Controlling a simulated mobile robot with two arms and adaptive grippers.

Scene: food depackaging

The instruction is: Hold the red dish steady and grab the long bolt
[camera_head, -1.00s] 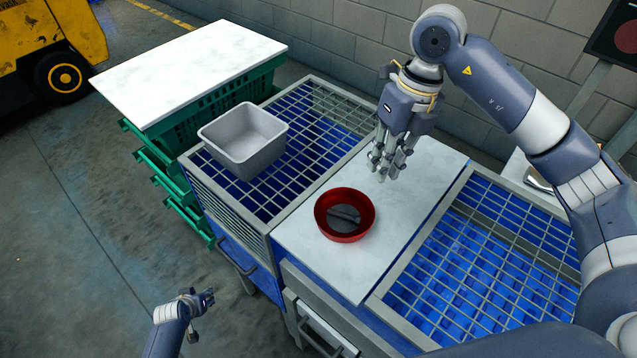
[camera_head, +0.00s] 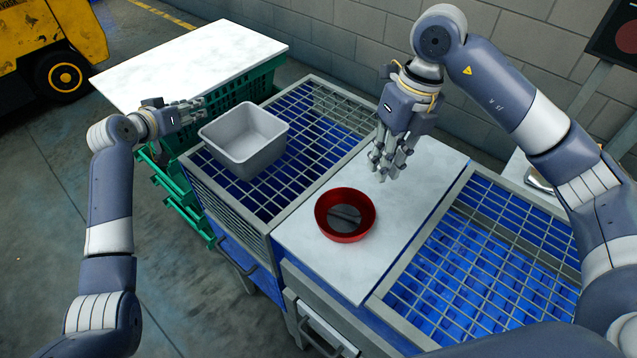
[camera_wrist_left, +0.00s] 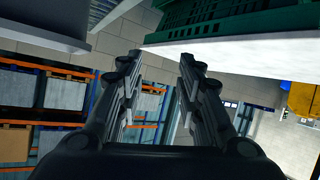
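My left gripper (camera_head: 200,108) is raised beside the grey bin, far left of the dish. In the left wrist view its two fingers (camera_wrist_left: 158,75) are spread and empty.
The grey bin (camera_head: 242,140) stands on the left wire-mesh basket (camera_head: 318,130). Stacked green crates (camera_head: 262,82) with a white top (camera_head: 190,62) stand behind it. Another wire-mesh basket (camera_head: 480,250) lies right of the board. The board around the dish is clear.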

